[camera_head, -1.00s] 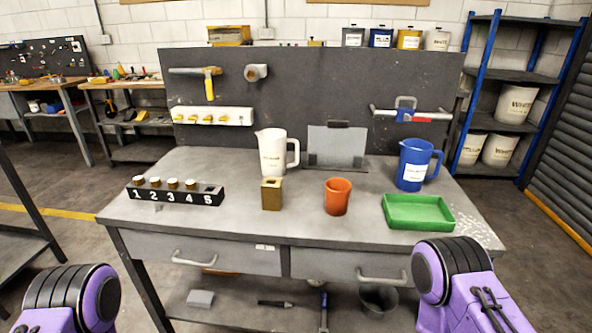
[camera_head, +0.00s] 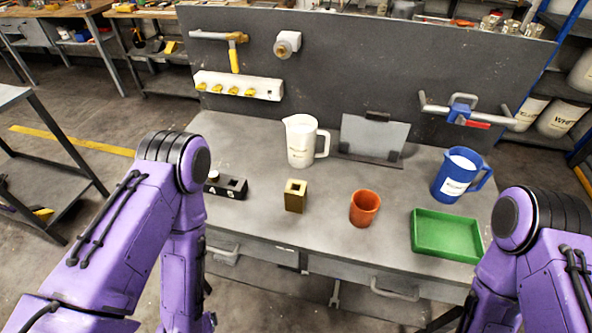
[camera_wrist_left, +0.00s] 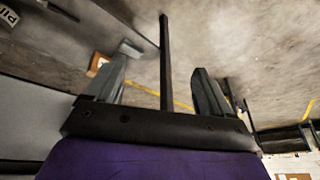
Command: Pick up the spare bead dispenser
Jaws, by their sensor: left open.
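I cannot tell which thing is the spare bead dispenser; nothing in view carries a readable label for it. Candidates on the workbench (camera_head: 260,150) are a brass square block with an opening in its top (camera_head: 295,195) and an orange cup (camera_head: 364,208). My right gripper is out of view.
A white jug (camera_head: 301,142), a blue jug (camera_head: 461,174) and a green tray (camera_head: 446,235) stand on the bench. A grey plate stand (camera_head: 372,137) is at the back. A white strip with yellow pieces (camera_head: 239,86) is on the panel. Bare bench surrounds the block and cup.

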